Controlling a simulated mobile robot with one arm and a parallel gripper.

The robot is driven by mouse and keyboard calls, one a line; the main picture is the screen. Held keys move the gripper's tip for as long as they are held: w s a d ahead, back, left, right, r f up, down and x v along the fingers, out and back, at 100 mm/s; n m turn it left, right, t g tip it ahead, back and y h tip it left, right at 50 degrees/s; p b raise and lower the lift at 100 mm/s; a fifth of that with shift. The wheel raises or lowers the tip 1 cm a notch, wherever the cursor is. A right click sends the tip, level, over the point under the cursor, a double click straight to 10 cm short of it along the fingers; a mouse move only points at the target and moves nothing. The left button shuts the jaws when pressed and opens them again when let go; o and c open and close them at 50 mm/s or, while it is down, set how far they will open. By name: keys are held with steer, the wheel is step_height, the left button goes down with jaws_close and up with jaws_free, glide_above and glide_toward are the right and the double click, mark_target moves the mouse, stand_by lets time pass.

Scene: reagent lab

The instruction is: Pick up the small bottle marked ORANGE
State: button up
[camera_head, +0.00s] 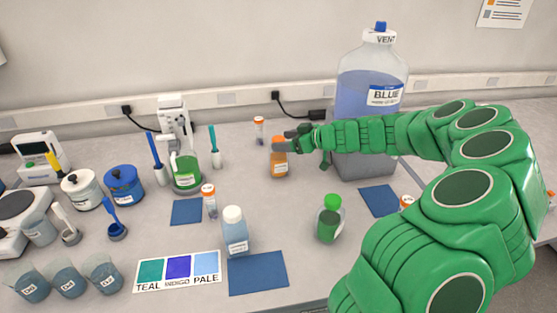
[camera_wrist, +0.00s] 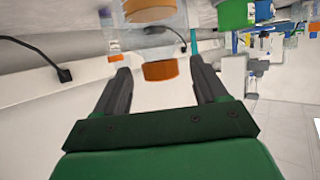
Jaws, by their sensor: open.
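The small bottle with orange contents (camera_head: 279,166) stands upright on the bench, near the middle of the head view; its top is partly hidden by my gripper. I cannot read its label. My gripper (camera_head: 284,141) reaches in from the right at the height of the bottle's upper part. In the wrist view, the bottle's orange cap (camera_wrist: 161,71) lies between the two dark fingers of my open gripper (camera_wrist: 160,66), with gaps showing on both sides. The orange contents (camera_wrist: 151,12) show at the top edge of that view.
A large blue carboy (camera_head: 372,90) stands right of the bottle, behind my arm. A small orange-capped vial (camera_head: 259,130) stands behind it to the left. The bench between is clear.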

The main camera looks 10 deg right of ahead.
steer(key=x, duration=0.3)
steer(key=shift+f, duration=0.3)
steer(key=shift+x, duration=0.9)
steer(key=shift+c, duration=0.3)
jaws_close()
